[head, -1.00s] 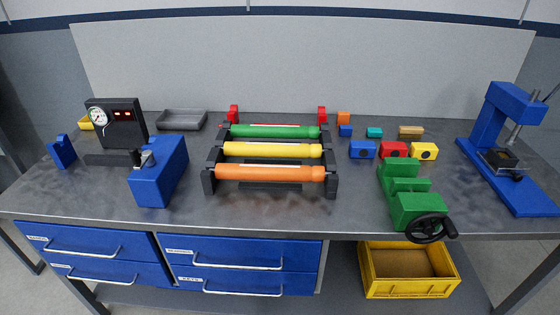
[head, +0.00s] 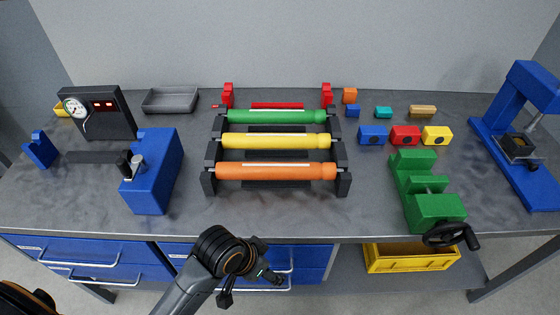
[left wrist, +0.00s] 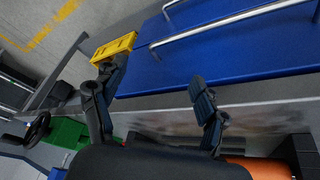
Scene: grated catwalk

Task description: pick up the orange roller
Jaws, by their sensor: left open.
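The orange roller (head: 270,171) lies level in the front slot of a black stepped rack (head: 343,183) on the workbench. Behind it in the same rack lie a yellow roller (head: 270,141) and a green roller (head: 270,117). My left gripper (head: 268,264) is in front of the bench edge, nearer to me than the orange roller and apart from it. In the left wrist view its two fingers (left wrist: 152,100) are spread with nothing between them. Part of the orange roller (left wrist: 258,168) shows there at the lower right, partly hidden by the gripper body.
A blue block fixture (head: 155,180) stands left of the rack, and a green vise (head: 430,195) with a black handwheel stands right. Small coloured blocks (head: 405,135) sit behind the vise. Blue drawers (head: 90,252) and a yellow bin (head: 410,262) are below the bench top.

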